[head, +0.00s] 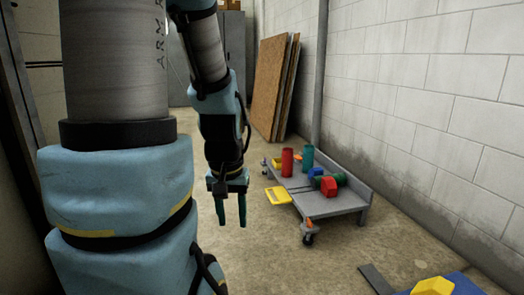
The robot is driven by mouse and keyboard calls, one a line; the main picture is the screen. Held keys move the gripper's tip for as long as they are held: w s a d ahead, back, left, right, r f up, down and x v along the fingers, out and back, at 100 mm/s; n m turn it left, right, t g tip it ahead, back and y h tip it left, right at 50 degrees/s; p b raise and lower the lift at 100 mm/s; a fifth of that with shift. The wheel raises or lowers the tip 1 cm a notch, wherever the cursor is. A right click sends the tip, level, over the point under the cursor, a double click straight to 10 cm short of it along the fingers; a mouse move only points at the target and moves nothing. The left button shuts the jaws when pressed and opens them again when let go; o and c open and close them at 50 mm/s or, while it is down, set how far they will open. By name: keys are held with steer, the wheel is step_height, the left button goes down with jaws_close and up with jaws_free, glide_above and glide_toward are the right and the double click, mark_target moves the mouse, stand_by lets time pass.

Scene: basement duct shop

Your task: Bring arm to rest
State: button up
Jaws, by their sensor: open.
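My gripper (231,210) hangs from my arm, left of the middle of the head view. Its two teal fingers point down and stand apart, with nothing visible between them. It is over the bare concrete floor, to the left of a low grey cart and apart from it. The upper part of my arm fills the left side of the view and hides what is behind it.
The grey cart (335,201) holds a red cylinder (287,162), a teal cylinder (307,158) and other coloured pieces. A yellow tray (278,196) is at its left edge. Boards (270,85) lean on the block wall. A yellow piece (433,286) is at bottom right.

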step_height(320, 180, up, 32)
steer(key=p, duration=3)
steer(key=shift+r+p, duration=0.2)
steer(key=shift+p, duration=0.2)
